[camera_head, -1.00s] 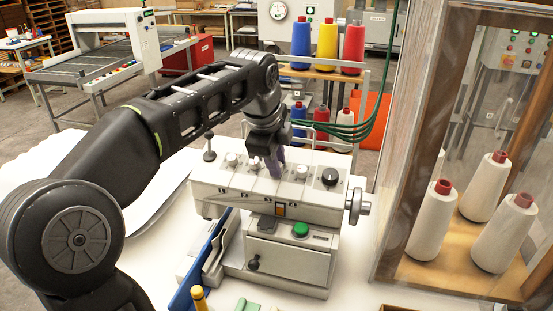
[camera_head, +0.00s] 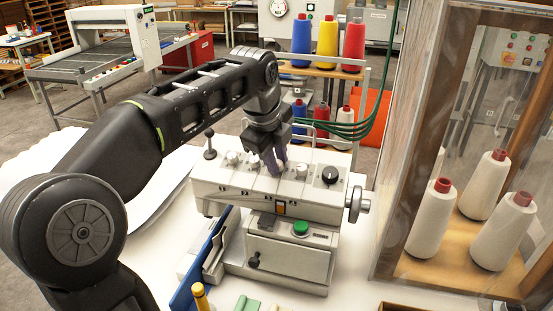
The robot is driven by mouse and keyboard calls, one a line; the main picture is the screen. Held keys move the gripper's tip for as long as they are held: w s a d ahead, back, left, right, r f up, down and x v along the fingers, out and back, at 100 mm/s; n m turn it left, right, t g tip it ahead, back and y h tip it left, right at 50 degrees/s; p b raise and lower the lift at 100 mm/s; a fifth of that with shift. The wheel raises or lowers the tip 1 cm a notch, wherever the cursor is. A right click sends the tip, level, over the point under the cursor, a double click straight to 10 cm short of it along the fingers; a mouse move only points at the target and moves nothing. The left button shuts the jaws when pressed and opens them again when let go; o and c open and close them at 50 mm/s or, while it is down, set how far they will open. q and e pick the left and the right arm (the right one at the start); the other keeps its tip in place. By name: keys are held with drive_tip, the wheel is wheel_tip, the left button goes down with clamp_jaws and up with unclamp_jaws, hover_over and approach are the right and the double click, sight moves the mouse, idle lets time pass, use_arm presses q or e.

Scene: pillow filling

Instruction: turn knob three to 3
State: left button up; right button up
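The white machine (camera_head: 225,188) stands on the white table, with a row of small light knobs along its top. Knobs show at the left (camera_head: 232,158) and to the right of the gripper (camera_head: 302,170). A larger black knob (camera_head: 331,175) sits at the right end. My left gripper (camera_head: 273,163) reaches down from above onto the middle of the row, its purplish fingers at the third knob from the left. The fingers hide most of that knob, so its setting cannot be read. I cannot tell whether they grip it. My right gripper is out of view.
A green button (camera_head: 300,228) is on the machine's front and a handwheel (camera_head: 356,204) at its right end. A clear-walled cabinet with white thread cones (camera_head: 431,220) stands at the right. A blue panel (camera_head: 205,262) and yellow-topped item (camera_head: 200,293) are at the front.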

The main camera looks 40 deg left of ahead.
sight(272, 182)
use_arm(q)
drive_tip(key=o, duration=0.4)
drive_tip(key=v, duration=0.7)
drive_tip(key=shift+s+r+p, duration=0.15)
drive_tip(key=shift+r+p, duration=0.2)
drive_tip(key=shift+r, duration=0.05)
